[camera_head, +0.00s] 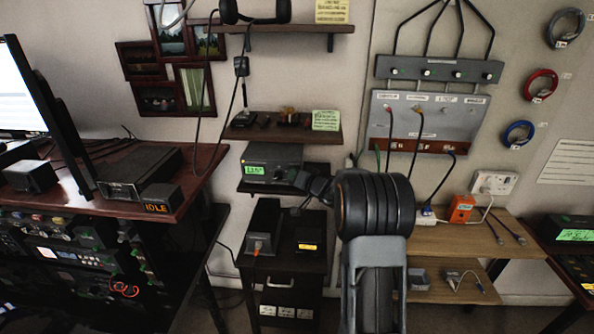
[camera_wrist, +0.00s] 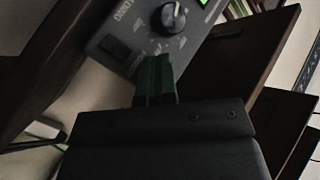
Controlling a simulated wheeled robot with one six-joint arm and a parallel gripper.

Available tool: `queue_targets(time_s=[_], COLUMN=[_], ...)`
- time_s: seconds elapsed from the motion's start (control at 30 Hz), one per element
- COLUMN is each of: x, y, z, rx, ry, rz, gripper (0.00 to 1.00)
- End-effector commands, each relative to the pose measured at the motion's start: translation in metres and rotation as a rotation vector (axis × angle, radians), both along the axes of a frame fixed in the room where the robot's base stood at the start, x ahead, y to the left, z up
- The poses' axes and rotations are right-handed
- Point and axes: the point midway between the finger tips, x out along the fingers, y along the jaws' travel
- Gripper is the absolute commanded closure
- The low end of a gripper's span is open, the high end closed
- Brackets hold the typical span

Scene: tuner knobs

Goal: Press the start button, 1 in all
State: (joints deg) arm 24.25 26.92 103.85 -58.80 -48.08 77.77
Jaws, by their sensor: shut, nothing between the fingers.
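A dark tuner box (camera_head: 272,158) with a lit green display stands on a small wall shelf left of my arm. In the wrist view its grey front panel (camera_wrist: 125,38) shows at a slant, with a large round knob (camera_wrist: 170,17), a dark square patch and small lettering. My gripper (camera_wrist: 155,60) is shut and empty, its fingertips over the panel's lower part below the knob; whether they touch it I cannot tell. In the head view my gripper (camera_head: 303,183) is at the tuner's right front. I cannot make out a start button; the fingers hide part of the panel.
The small shelf (camera_head: 255,188) carries the tuner. A dark cabinet (camera_head: 285,282) with boxes on top stands below. Another wall shelf (camera_head: 290,133) hangs just above. A wooden desk (camera_head: 190,205) is at left, and a board with hanging cables (camera_head: 425,120) is at right.

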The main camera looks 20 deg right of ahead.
Motion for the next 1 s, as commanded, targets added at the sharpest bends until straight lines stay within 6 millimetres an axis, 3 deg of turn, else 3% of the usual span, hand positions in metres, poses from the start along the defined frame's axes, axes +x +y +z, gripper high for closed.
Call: queue_targets(time_s=[0.77, 1.0], x=[-0.014, -0.032], y=[0.008, 0.018], z=[0.000, 0.001], rx=[0.000, 0.000], ry=[-0.001, 0.000], rz=[0.001, 0.000], gripper=[1.00, 1.00])
